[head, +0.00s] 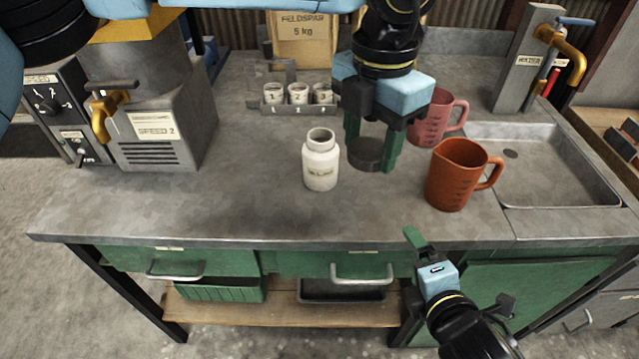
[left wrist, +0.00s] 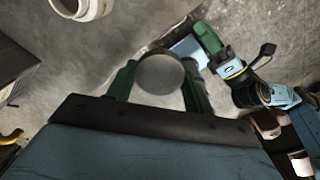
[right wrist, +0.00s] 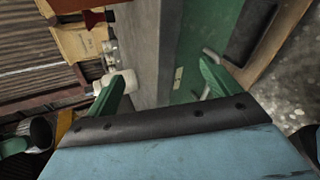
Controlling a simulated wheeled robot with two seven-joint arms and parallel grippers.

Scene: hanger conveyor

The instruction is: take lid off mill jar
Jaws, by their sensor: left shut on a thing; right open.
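The white mill jar (head: 321,172) stands upright and uncovered on the grey bench, its round mouth showing. Its rim also shows at the top left of the left wrist view (left wrist: 88,9). My left gripper (head: 369,148) is to the right of the jar, shut on a round dark grey lid (head: 366,156). The lid sits between its green fingers in the left wrist view (left wrist: 160,74), apart from the jar and low over the bench; I cannot tell if it touches the surface. My right gripper (head: 416,240) is open and empty at the bench's front edge; its spread fingers show in the right wrist view (right wrist: 163,76).
An orange jug (head: 455,178) and a pink jug (head: 430,122) stand right of my left gripper, beside the sink (head: 545,170). A rack with numbered cups (head: 298,95) is behind the jar. The bench left of the jar is clear.

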